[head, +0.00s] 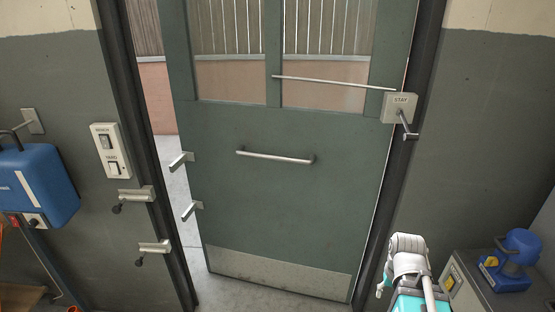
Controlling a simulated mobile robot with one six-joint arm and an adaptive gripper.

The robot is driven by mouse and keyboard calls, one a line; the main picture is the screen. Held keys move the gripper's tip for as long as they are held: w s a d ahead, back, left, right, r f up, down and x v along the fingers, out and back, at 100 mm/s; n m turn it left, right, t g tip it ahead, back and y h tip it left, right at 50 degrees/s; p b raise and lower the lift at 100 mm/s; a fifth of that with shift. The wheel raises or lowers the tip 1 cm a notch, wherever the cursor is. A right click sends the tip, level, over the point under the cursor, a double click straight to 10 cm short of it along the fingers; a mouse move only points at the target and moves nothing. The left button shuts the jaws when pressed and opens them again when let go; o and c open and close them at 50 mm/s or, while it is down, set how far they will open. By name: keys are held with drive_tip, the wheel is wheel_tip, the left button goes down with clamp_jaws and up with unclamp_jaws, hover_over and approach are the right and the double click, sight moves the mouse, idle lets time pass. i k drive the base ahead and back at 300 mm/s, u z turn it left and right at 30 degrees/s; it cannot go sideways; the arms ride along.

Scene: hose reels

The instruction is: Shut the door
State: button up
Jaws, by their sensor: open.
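The green door (290,190) stands ajar, its left edge swung away outward from the left post of the dark frame (160,200). It has two windows at the top, a horizontal pull bar (275,157) at mid height and a pale kick plate. Two metal latch pieces, an upper (181,160) and a lower (191,210), sit at its left edge. A thin stay rod (335,82) runs from the door to a box marked STAY (399,107) on the right, with a lever (406,126) below it. My white and teal arm shows low right, apart from the door; my gripper cannot be made out.
Left of the doorway are two latch fittings with dark knobs, an upper (136,195) and a lower (154,247), a switch panel (111,150) and a blue case (38,185). A grey cabinet (485,285) bearing a blue device (512,262) stands low right.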

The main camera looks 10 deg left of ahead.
sight(284, 198)
drive_tip(key=u, duration=0.05)
drive_tip(key=i, duration=1)
drive_tip(key=z, duration=0.05)
